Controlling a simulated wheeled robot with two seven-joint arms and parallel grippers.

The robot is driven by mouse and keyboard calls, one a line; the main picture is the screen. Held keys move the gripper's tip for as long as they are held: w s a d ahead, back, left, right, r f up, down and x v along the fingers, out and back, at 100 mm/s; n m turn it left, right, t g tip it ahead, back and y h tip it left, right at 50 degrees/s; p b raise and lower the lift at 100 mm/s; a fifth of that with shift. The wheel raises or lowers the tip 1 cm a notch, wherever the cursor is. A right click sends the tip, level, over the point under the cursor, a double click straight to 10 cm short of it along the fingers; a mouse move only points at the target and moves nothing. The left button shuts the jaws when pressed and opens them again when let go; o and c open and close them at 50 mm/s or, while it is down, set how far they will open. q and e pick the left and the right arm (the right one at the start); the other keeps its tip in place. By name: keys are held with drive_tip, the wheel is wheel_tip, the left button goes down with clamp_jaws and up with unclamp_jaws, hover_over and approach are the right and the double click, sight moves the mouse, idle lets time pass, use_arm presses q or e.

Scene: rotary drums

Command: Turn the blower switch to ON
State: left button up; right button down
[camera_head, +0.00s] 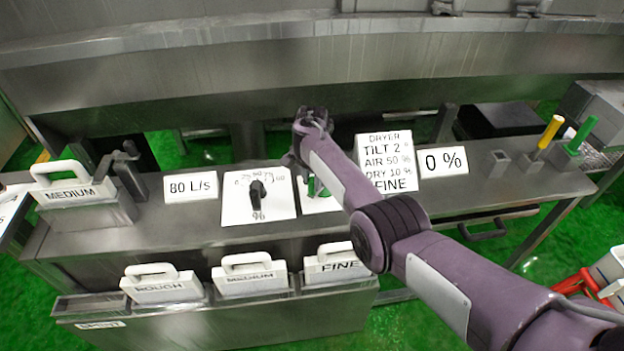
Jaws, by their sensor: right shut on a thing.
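A white switch plate (318,205) with a green part (316,187) sits on the steel counter, right of the percent dial. I take it for the blower switch; no ON or OFF marking is readable, and my right arm covers much of it. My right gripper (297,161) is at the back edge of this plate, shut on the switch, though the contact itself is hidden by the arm. My left gripper is not in view.
A black percent dial (258,193) stands just left. An 80 L/s sign (191,188), a dryer settings sign (387,150) and a 0 % sign (443,162) stand along the counter. Labelled white-handled plates (162,287) hang in front. Yellow (550,132) and green (581,136) handles stand at right.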

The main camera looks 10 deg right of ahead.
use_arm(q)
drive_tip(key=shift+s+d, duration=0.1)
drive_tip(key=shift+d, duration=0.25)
use_arm(e)
drive_tip(key=shift+w+r, duration=0.1)
drive_tip(key=c, duration=1.2)
unclamp_jaws()
wheel_tip(320, 180, up, 8)
drive_tip(key=shift+f, duration=0.2)
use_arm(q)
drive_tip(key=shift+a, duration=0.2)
